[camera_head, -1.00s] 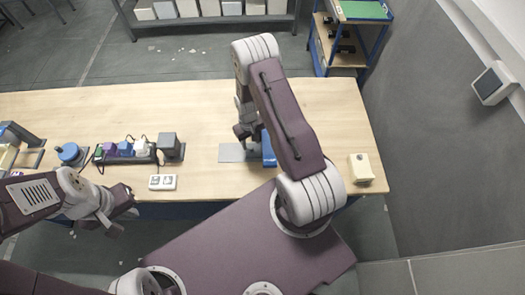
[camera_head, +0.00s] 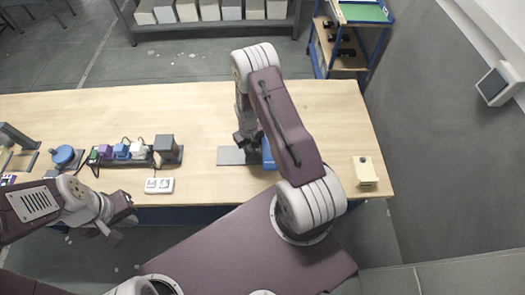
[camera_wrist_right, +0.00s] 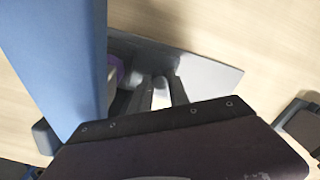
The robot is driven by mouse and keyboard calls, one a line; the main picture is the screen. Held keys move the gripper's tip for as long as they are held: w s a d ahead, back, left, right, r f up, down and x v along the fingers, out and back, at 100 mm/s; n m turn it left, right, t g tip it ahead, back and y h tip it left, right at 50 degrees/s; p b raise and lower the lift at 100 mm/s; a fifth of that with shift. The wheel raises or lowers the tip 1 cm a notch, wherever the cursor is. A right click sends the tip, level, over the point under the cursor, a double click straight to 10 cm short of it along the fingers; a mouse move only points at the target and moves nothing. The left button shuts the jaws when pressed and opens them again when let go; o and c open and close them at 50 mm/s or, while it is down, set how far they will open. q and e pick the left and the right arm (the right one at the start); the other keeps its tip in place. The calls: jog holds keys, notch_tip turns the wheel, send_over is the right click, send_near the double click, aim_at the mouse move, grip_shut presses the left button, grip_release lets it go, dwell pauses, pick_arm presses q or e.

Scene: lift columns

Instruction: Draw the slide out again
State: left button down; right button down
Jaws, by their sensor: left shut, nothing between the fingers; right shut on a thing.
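A blue upright body (camera_head: 268,153) stands on a grey base plate (camera_head: 230,156) near the table's front edge. It fills the left of the right wrist view (camera_wrist_right: 58,60). My right gripper (camera_head: 250,148) is beside the blue body, over the plate, partly hidden by my own arm. In the right wrist view its fingers (camera_wrist_right: 160,95) are shut on a small pale part (camera_wrist_right: 161,98). I take this for the slide; its full shape is hidden. A purple rounded part (camera_wrist_right: 117,72) shows behind the fingers. My left gripper (camera_head: 120,218) is shut and empty at the table's front edge.
A white switch box (camera_head: 159,185), a row of coloured plugs on a strip (camera_head: 125,155), a dark grey block (camera_head: 166,147) and a blue round device (camera_head: 66,156) are on the left. A cream box (camera_head: 364,171) stands at right. The table's back middle is clear.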

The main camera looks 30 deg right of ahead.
jog(key=shift+w+a+b, duration=0.5)
jog(key=shift+w+a, duration=0.4)
jog(key=shift+a, duration=0.55)
jog(key=shift+w+a+b, duration=0.45)
jog(key=shift+w+a, duration=0.45)
jog(key=shift+a, duration=0.6)
jog(key=shift+w+a+b, duration=0.5)
jog(key=shift+w+a, duration=0.4)
jog(key=shift+a, duration=0.55)
jog(key=c, duration=1.3)
grip_release()
notch_tip(320, 180, up, 6)
jog(key=p, duration=0.4)
